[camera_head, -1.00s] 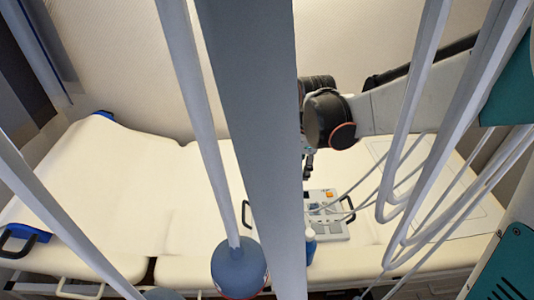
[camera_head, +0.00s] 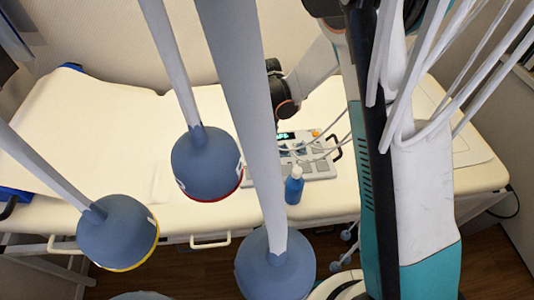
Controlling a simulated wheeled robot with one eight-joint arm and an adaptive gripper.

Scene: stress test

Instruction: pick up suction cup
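Several blue-grey suction cups hang on pale leads close to the camera. One with a red rim (camera_head: 206,165) is near the middle, one with a yellow rim (camera_head: 117,232) is at lower left, and another (camera_head: 275,268) is at bottom centre. A further one is cut off at the bottom edge. My arm reaches in from the upper right over the couch, ending in view at a dark joint near the keypad device. My gripper is hidden behind the wide grey lead, so its fingers do not show.
A cream couch (camera_head: 110,130) spans the view, largely clear at left. A grey keypad device (camera_head: 318,165) with a lit screen and a blue bottle (camera_head: 294,186) sit on it. Loose white leads cross at right. Smaller blue bulbs (camera_head: 347,235) show lower, beyond the couch edge.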

